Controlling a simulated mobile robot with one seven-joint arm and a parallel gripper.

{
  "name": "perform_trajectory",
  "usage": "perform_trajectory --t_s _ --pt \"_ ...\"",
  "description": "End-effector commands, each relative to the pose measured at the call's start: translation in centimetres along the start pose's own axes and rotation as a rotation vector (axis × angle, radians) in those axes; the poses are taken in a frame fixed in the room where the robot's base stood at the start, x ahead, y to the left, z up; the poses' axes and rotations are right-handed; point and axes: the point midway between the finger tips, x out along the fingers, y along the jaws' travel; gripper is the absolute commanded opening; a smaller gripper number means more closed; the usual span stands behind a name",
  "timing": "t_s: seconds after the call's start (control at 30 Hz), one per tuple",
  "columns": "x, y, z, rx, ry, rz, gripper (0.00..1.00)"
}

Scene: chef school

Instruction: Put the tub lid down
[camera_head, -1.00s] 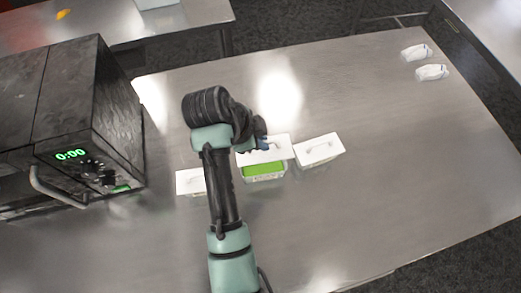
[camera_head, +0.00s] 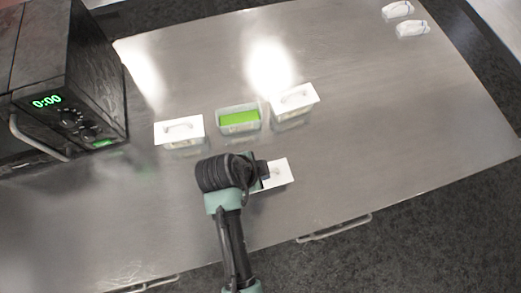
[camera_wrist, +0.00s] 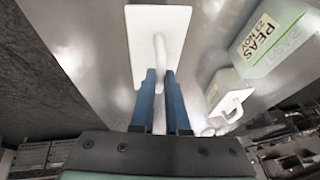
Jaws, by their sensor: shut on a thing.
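The white tub lid (camera_head: 277,174) is in my gripper, over the near part of the steel table, in front of the tubs. In the wrist view the lid (camera_wrist: 158,45) is a flat white plate, and the blue fingers of my gripper (camera_wrist: 160,85) are shut on its handle. I cannot tell whether the lid touches the table. An open tub (camera_head: 239,120) with green contents stands behind it. In the wrist view a tub (camera_wrist: 268,42) shows a label reading PEAS. My gripper is partly hidden by my wrist in the head view.
Lidded tubs stand left (camera_head: 180,131) and right (camera_head: 294,101) of the open tub. A black oven (camera_head: 70,90) is at the left. Two white packets (camera_head: 411,28) lie at the far right. The steel table (camera_head: 390,130) is clear to the right of the lid.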

Motion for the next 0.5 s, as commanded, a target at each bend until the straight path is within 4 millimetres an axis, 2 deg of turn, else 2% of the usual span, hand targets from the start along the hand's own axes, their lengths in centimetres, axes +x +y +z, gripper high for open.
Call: perform_trajectory --t_s 0.3,0.5 --pt "3.5 0.8 1.5 -0.001 0.000 0.001 0.00" --pt "4.1 0.8 1.7 0.001 0.000 -0.002 0.00"
